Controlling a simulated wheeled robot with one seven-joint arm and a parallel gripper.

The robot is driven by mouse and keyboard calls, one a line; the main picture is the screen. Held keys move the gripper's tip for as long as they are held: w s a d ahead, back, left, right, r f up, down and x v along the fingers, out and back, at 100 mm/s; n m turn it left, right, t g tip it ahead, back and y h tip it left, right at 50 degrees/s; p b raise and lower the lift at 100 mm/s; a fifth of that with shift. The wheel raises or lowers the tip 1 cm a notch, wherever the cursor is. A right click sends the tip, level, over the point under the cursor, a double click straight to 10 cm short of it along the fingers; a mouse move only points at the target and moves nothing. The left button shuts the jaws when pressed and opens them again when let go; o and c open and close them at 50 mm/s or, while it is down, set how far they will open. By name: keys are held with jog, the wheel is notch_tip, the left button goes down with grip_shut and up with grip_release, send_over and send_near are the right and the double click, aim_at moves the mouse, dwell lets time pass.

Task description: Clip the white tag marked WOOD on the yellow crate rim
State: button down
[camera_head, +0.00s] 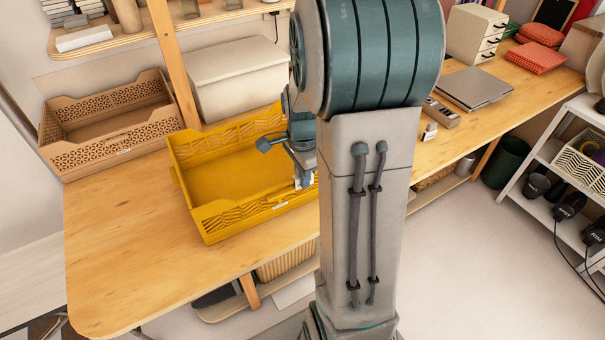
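The yellow crate (212,222) stands on the wooden table, and its inside looks empty where I can see it. My gripper (303,181) is at the crate's near right side, close to the rim, pointing down. A small whitish piece shows at its fingertips; I cannot tell whether this is a tag or part of the fingers. A small white label (280,206) shows low on the crate's near wall, left of my gripper; its lettering is too small to read. My arm hides the crate's right end.
A tan crate (62,160) with a small white label stands left of the yellow one. A lidded cream box (240,80) stands behind. A wooden post (174,62) rises between them. The table's front left is clear. A grey laptop-like slab (474,88) lies at right.

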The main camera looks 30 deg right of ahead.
jog(key=c, duration=1.3)
grip_release()
jog(key=shift+r, duration=0.1)
notch_tip(320, 180, up, 14)
jog(key=shift+f+p, duration=0.15)
jog(key=shift+p, duration=0.15)
jog(key=s+a+f+n+t, duration=0.1)
jog(key=s+a+n, duration=0.3)
jog(key=n, duration=0.2)
jog(key=s+a+n+t, duration=0.1)
jog(key=s+a+n, duration=0.3)
jog(key=n, duration=0.2)
jog(key=s+a+f+n, duration=0.1)
jog(key=s+a+n, duration=0.3)
jog(key=n, duration=0.2)
jog(key=shift+f+t, duration=0.35)
jog(key=shift+t, duration=0.05)
